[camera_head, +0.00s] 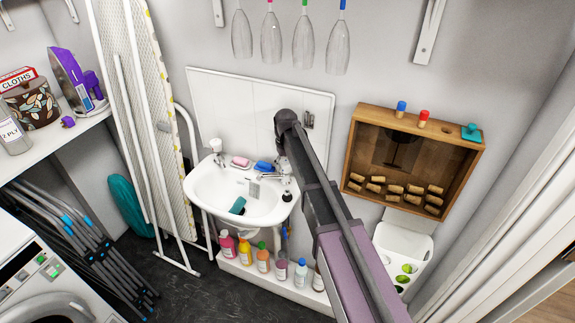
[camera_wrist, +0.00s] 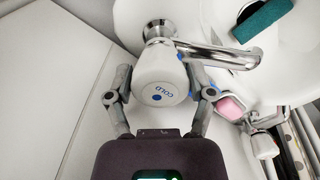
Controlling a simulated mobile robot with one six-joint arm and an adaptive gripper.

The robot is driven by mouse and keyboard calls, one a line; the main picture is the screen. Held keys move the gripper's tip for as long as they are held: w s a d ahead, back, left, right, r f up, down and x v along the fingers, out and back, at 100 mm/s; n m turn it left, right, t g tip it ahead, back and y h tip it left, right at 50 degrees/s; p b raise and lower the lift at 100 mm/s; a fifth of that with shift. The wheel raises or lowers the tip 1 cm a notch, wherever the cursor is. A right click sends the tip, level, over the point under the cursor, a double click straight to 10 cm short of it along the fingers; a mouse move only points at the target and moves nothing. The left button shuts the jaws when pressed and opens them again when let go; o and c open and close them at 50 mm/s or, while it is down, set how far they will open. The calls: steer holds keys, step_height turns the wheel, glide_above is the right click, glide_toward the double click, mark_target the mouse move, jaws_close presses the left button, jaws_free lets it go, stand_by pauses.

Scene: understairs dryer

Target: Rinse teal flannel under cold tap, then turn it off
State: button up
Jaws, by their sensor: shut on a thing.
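In the wrist view, my gripper (camera_wrist: 157,78) is shut on the white cold tap handle (camera_wrist: 160,72), which is marked COLD with a blue dot. One finger is on each side of the handle. The chrome spout (camera_wrist: 222,54) reaches over the basin. The teal flannel (camera_wrist: 262,18) lies in the basin beyond the spout. In the head view, the flannel (camera_head: 238,205) lies low in the white basin (camera_head: 205,190). My arm hides the gripper and most of the cold tap there. I cannot tell whether water is running.
A pink soap (camera_head: 240,161) and a blue item (camera_head: 263,167) sit on the basin's back ledge. A second white-topped tap (camera_head: 216,147) stands at its left. Several bottles (camera_head: 262,258) line the shelf below. A wooden box (camera_head: 460,150) hangs to the right.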

steer(key=shift+n, duration=0.3)
steer(key=shift+w+a+n, duration=0.1)
steer(key=shift+n, duration=1.3)
steer(key=shift+a+n, duration=0.1)
steer(key=shift+n, duration=1.3)
steer(key=o, duration=1.1)
steer(key=shift+d, duration=0.1)
steer(key=shift+r, duration=0.2)
